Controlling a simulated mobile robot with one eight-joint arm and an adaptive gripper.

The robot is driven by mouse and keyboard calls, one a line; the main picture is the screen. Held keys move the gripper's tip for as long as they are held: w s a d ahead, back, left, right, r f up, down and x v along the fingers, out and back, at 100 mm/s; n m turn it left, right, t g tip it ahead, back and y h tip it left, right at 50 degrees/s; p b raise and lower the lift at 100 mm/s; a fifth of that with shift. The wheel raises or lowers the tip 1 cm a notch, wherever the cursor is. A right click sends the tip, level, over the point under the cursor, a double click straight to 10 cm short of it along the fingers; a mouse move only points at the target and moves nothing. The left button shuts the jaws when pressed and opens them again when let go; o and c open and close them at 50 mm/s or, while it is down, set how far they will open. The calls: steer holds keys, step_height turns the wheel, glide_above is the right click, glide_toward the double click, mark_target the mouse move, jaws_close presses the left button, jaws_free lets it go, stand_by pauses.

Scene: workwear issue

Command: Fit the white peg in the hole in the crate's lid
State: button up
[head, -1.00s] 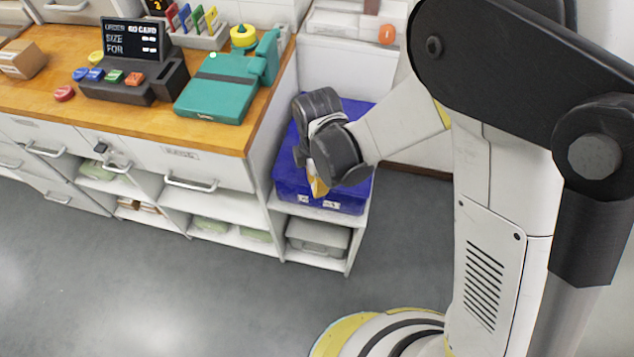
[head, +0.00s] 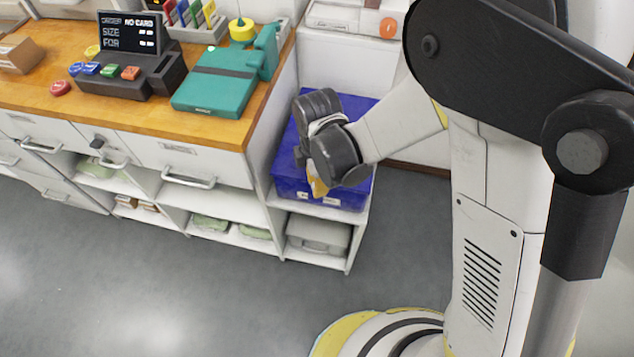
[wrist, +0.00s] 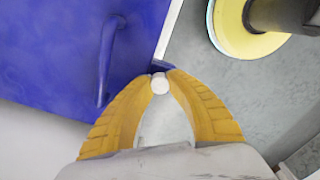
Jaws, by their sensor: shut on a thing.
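The blue crate (head: 290,178) sits on the low end shelf beside the counter, partly hidden by my wrist in the head view. In the wrist view its blue lid (wrist: 45,55) fills the upper left, with a blue handle (wrist: 106,60) on it. My gripper (wrist: 160,84) has its yellow fingers shut on the white peg (wrist: 160,84), whose round end shows between the fingertips. The peg appears near the crate's edge in that view; its height above the lid is unclear. In the head view my gripper (head: 317,188) is over the crate's front part. No hole is visible.
A wooden counter (head: 130,112) to the left holds a teal device (head: 215,85), a dark order display (head: 128,32) and coloured buttons. A grey box (head: 318,235) sits on the shelf below the crate. Open grey floor (head: 170,290) lies in front.

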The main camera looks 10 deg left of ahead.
stand_by(0.4)
steer(key=o, duration=0.8)
steer(key=shift+r, duration=0.1)
steer(key=shift+r+p, duration=3.25)
steer(key=shift+r, duration=1.15)
